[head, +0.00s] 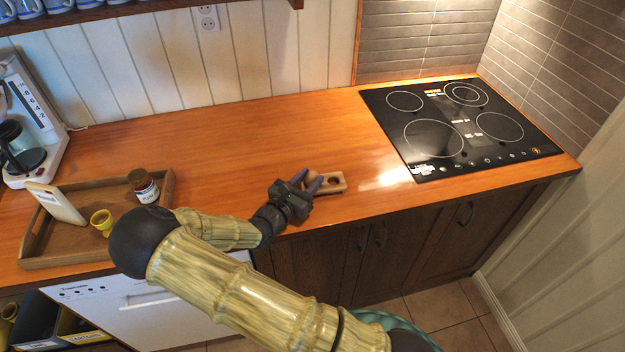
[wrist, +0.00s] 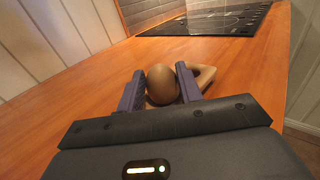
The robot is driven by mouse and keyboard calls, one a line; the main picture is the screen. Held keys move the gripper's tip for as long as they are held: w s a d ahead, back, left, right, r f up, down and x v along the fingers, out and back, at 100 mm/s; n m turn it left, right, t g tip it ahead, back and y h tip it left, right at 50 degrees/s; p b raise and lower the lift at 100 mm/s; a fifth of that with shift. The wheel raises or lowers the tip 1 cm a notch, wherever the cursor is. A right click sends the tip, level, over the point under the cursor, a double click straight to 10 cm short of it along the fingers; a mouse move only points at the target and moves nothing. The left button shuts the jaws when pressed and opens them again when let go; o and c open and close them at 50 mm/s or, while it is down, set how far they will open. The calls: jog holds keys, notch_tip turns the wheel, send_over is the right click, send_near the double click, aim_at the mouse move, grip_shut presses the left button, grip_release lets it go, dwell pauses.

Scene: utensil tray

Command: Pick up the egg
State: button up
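A brown egg (wrist: 162,85) sits between the two purple fingers of my gripper (wrist: 160,88) in the wrist view, at the wooden egg holder (wrist: 204,76). The fingers stand apart, one on each side of the egg and very close to it. I cannot tell whether they press on it. In the head view, my gripper (head: 308,183) is low at the counter's front edge, over the left end of the holder (head: 334,187). The egg is mostly hidden there. A dark round hole shows in the holder's right part.
A black cooktop (head: 462,128) lies to the right. A wooden tray (head: 50,262) at the left holds a jar (head: 143,187), a yellow cup (head: 102,221) and a pale board (head: 55,203). A coffee machine (head: 30,125) stands behind it. The middle of the counter (head: 225,150) is clear.

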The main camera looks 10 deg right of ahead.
aim_at(309, 179)
jog(key=shift+d, duration=0.1)
jog(key=shift+c, duration=0.3)
jog(key=shift+w+r, duration=0.1)
jog(key=shift+r, duration=0.4)
notch_tip(309, 179, up, 9)
dwell(0.5)
